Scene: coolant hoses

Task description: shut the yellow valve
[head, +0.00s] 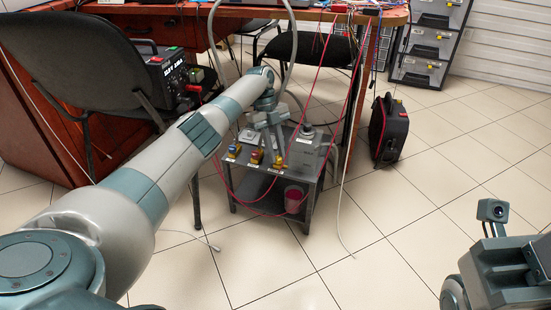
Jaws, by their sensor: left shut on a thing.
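Several small brass valves stand in a row on the front of a low grey table (249,178). The left one has a blue handle (234,150), the middle one (256,157) looks orange-red, and the yellow valve (278,164) is at the right end. My left arm reaches down from the left over the table. My left gripper (274,150) points down at the right end of the row and is shut, apparently on the yellow valve's handle, which its fingers partly hide. The handle's angle is too small to tell. Part of my right arm shows at lower right; its fingertips do not show.
A grey metal box (308,153) stands behind the valves. A pink bucket (293,199) is on the lower shelf. Red hoses loop around the table. A black chair (85,60) is at the left, a black case (388,130) at the right. The tiled floor in front is mostly clear.

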